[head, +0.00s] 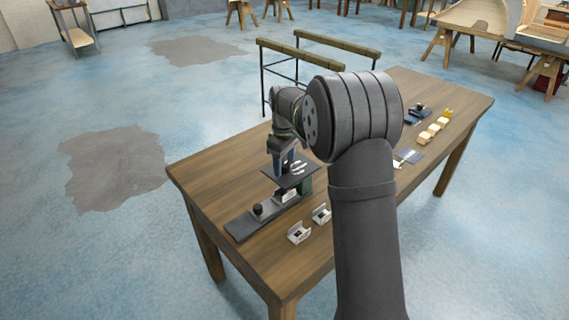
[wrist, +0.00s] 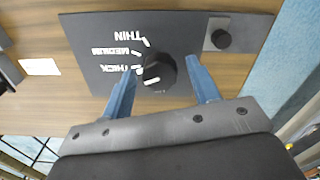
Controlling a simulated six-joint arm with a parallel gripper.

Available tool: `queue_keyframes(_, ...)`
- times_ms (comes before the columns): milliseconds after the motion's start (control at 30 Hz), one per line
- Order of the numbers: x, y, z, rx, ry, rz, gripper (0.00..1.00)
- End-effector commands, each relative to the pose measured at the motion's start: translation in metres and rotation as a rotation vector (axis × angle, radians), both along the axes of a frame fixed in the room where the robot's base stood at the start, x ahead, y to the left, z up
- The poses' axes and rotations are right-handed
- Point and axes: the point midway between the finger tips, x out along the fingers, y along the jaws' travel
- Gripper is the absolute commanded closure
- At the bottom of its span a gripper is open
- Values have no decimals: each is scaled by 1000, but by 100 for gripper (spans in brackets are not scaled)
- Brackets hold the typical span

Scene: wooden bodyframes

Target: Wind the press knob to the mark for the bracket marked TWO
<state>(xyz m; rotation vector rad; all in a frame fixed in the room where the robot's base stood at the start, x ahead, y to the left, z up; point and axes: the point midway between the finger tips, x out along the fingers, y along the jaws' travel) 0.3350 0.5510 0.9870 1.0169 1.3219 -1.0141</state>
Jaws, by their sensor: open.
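The round black press knob (wrist: 160,68) sits on a dark dial plate (wrist: 95,35) with white marks THIN, MEDIUM and THICK, upside down in the wrist view. The knob's white pointer appears to face the lower left, below the THICK mark. My gripper (wrist: 159,75) is open, its blue fingers on either side of the knob; contact cannot be told. In the head view my gripper (head: 284,166) is over the dial plate (head: 299,177). Two small pale brackets, one nearer (head: 298,234) and one farther (head: 321,214), lie on the table; their markings are unreadable.
A dark base strip (head: 240,229) with a small black knob (head: 257,209) is beside the press on the wooden table (head: 205,174). Pale blocks (head: 434,127) and dark items (head: 413,116) stand at the table's right. My arm hides the table's middle.

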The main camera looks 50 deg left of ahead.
Motion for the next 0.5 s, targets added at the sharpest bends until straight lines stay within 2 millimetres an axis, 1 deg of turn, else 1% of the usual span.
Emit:
queue_keyframes(67, 2, 3, 18, 6, -4, -11, 45)
queue_keyframes(167, 4, 8, 64, 9, -5, -47, 45)
queue_keyframes(200, 5, 8, 86, 10, -6, -64, 45)
queue_keyframes(300, 3, 6, 132, 6, -3, -102, 45)
queue_keyframes(333, 3, 5, 144, 6, -3, -111, 45)
queue_keyframes(400, 1, 3, 162, 3, -2, -128, 45)
queue_keyframes(467, 1, 1, 169, -1, 0, -136, 45)
queue_keyframes(500, 0, 1, 169, -2, 1, -138, 45)
